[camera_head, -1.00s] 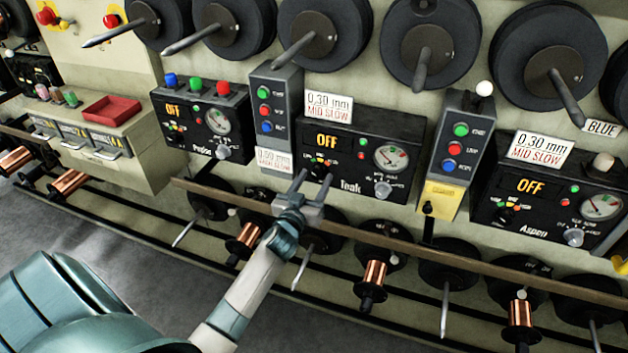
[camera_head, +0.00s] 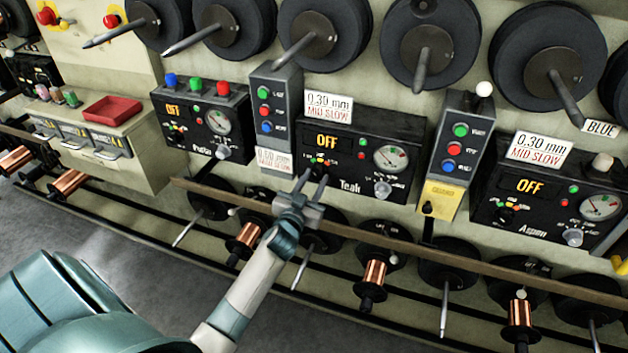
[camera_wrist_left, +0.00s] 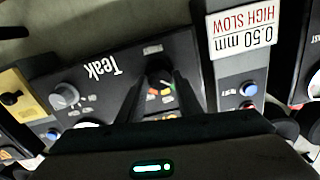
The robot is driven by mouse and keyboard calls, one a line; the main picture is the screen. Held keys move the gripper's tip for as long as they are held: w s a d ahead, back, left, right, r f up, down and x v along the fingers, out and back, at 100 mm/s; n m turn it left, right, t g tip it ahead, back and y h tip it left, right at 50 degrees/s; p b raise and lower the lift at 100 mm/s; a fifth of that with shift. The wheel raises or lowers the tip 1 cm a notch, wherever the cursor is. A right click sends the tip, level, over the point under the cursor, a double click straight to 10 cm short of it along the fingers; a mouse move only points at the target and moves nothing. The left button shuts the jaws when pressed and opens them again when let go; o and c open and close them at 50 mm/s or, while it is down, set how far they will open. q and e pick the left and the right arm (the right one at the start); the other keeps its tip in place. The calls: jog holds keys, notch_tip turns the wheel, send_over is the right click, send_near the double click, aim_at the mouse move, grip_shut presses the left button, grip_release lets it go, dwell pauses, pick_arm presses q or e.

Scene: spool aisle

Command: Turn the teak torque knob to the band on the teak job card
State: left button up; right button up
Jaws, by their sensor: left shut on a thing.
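The black Teak panel (camera_head: 402,130) reads OFF and has a dial, a grey knob (camera_head: 382,189) and a small dark knob with coloured bands around it at its left. The banded knob (camera_wrist_left: 158,73) shows in the left wrist view between my fingers. My left gripper (camera_head: 312,178) is shut on this knob; the fingers partly hide it and its bands, so I cannot tell its setting. The white job card (camera_head: 328,108) above the Teak panel reads 0.30 mm MID SLOW. My right gripper is not in view.
A second card (camera_head: 274,161), reading 0.50 mm HIGH SLOW in the wrist view, hangs left of the Teak panel. Button boxes (camera_head: 275,85) (camera_head: 463,135) flank the panel. A long rail (camera_head: 400,240) runs below, with spools. The Aspen panel (camera_head: 480,215) is at right.

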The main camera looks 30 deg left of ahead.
pick_arm(q)
jog(key=m, duration=0.2)
jog(key=shift+m, duration=0.3)
jog(key=m, duration=0.3)
jog(key=shift+m, duration=0.3)
jog(key=shift+m+p, duration=0.3)
jog(key=shift+m, duration=1.4)
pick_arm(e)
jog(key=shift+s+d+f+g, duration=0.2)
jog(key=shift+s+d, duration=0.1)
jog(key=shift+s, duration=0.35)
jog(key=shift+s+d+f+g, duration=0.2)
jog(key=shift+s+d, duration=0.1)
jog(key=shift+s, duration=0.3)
pick_arm(q)
jog(key=o, duration=1)
jog(key=shift+o, duration=0.2)
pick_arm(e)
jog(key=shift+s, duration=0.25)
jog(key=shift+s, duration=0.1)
pick_arm(q)
jog(key=shift+s+d, duration=0.1)
